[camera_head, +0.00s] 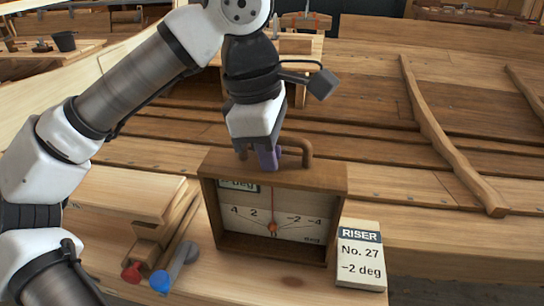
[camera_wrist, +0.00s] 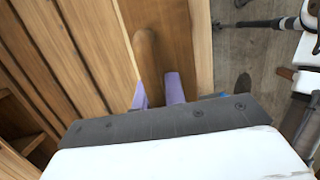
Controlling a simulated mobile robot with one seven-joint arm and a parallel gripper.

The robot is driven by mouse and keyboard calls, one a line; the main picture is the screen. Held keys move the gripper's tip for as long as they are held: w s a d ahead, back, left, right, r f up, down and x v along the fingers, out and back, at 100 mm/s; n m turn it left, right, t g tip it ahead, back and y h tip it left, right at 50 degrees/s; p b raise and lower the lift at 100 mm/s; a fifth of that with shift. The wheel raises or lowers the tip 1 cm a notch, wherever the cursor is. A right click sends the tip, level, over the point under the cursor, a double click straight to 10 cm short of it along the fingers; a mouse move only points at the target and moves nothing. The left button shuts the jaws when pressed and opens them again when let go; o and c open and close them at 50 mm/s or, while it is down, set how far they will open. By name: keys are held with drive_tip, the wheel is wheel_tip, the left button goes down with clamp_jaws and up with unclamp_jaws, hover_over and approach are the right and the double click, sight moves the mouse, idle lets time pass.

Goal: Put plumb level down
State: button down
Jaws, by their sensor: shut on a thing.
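The plumb level is a wooden box frame (camera_head: 335,185) with an open front, a scale card and a red pointer near zero. It appears upright, just above or on the bench (camera_head: 300,288); I cannot tell if it touches. My gripper (camera_head: 265,155) is above the frame's top, its purple fingers shut on the wooden handle (camera_head: 301,150). In the wrist view, the purple fingers (camera_wrist: 158,92) sit either side of the handle (camera_wrist: 146,58). The fingers hide part of the handle.
A riser card (camera_head: 361,254) reading "No. 27, -2 deg" stands right of the level. A blue-ended tool (camera_head: 160,281), a red-ended tool (camera_head: 131,271) and wooden blocks (camera_head: 120,195) lie to the left. Hull planks (camera_head: 375,160) rise behind.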

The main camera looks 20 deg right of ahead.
drive_tip(key=shift+f, duration=0.2)
drive_tip(key=c, duration=1.5)
unclamp_jaws()
drive_tip(key=shift+r, duration=0.1)
drive_tip(key=shift+o, duration=0.2)
drive_tip(key=shift+r, duration=0.1)
drive_tip(key=r, duration=0.4)
drive_tip(key=a+r, duration=0.1)
drive_tip(key=r, duration=0.3)
drive_tip(key=w+r, duration=0.1)
drive_tip(key=r, duration=0.3)
drive_tip(key=shift+w+a, duration=0.1)
drive_tip(key=shift+a, duration=0.3)
